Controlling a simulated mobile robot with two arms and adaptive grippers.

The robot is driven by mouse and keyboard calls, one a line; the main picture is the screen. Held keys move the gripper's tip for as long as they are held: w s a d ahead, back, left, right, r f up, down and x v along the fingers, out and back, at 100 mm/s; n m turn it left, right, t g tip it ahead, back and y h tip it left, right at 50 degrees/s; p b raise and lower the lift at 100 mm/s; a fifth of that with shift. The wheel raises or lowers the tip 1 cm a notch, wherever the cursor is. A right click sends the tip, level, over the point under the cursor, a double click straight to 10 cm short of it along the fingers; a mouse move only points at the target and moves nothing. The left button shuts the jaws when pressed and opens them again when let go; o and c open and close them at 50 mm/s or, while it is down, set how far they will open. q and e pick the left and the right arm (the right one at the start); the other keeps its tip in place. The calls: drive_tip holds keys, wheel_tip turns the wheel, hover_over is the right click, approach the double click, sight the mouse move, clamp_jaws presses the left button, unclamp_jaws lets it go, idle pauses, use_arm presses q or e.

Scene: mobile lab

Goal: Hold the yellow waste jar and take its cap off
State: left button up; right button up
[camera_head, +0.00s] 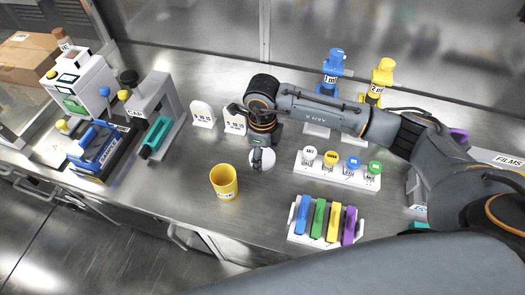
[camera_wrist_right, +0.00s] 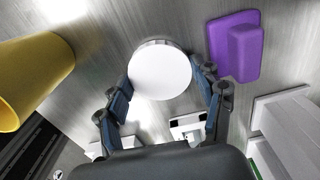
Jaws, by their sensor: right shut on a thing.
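The yellow waste jar (camera_head: 224,182) stands upright on the steel bench, its top open and a white label on its front. It also shows at the left of the wrist view (camera_wrist_right: 30,75). My right gripper (camera_head: 262,158) is to the right of the jar and apart from it. In the wrist view, its fingers (camera_wrist_right: 162,98) are closed on the sides of a round white cap (camera_wrist_right: 160,70). I cannot tell whether the cap touches the bench. My left gripper is not in view.
A white rack (camera_head: 337,179) of capped vials is to the right. A rack of coloured blocks (camera_head: 326,222) is nearer the front edge. White numbered cards (camera_head: 203,114) stand behind. A grey capping device (camera_head: 155,110) is to the left. Bench left of the jar is clear.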

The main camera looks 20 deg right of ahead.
drive_tip(key=shift+f, duration=0.15)
drive_tip(key=o, duration=1.3)
drive_tip(key=shift+c, duration=0.2)
drive_tip(key=shift+r, duration=0.3)
wheel_tip(320, 180, up, 12)
drive_tip(key=b, duration=0.2)
drive_tip(key=shift+f, duration=0.15)
